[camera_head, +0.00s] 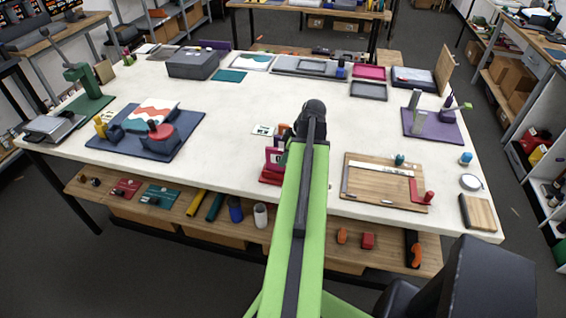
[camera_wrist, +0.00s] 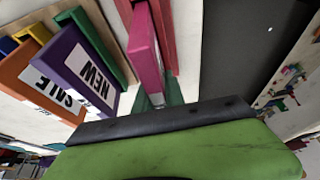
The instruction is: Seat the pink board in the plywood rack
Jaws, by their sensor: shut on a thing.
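The pink board (camera_wrist: 145,45) is upright between the green fingertips of my gripper (camera_wrist: 158,98) in the wrist view, and my gripper is shut on it. A red stand (camera_wrist: 165,25) is right beside the board; I cannot tell whether they touch. In the head view the pink board (camera_head: 273,157) shows just left of my arm, above the red base (camera_head: 270,178), and my arm hides the fingertips. To the left in the wrist view, a purple sign reading NEW (camera_wrist: 77,65) and an orange sign reading SALE (camera_wrist: 30,75) stand close together. A tan edge (camera_wrist: 35,17) behind them may be the plywood rack.
To the left is a blue mat (camera_head: 185,120) with tools. A purple mat (camera_head: 445,132) is at the right.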

